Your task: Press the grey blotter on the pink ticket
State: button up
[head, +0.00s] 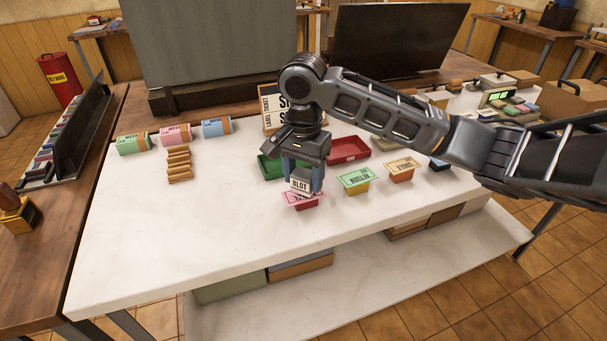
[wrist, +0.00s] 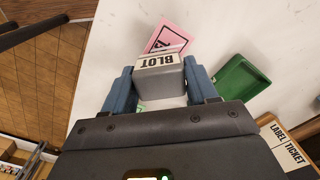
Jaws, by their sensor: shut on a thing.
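My gripper (head: 303,180) is shut on the grey blotter (head: 301,185), which bears a white BLOT label. In the wrist view the blotter (wrist: 158,72) sits between the blue fingers. The pink ticket (head: 292,198) lies on a small red block (head: 306,206) near the front of the white table. The blotter is over the ticket and hides part of it in the head view. In the wrist view the pink ticket (wrist: 168,38) shows just beyond the blotter. I cannot tell whether the two touch.
A green tray (head: 267,167) and a red tray (head: 349,149) stand behind. A green ticket (head: 359,177) on a yellow block and a yellow ticket (head: 402,163) on an orange block stand to the right. The left front of the white table (head: 180,240) is clear.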

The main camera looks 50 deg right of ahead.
jog(key=shift+f, duration=0.65)
dwell(2.4)
jog(key=shift+r, duration=0.15)
notch_tip(320, 180, up, 5)
jog(key=p, duration=0.4)
jog(key=shift+r, duration=0.95)
jog(key=shift+d, duration=0.1)
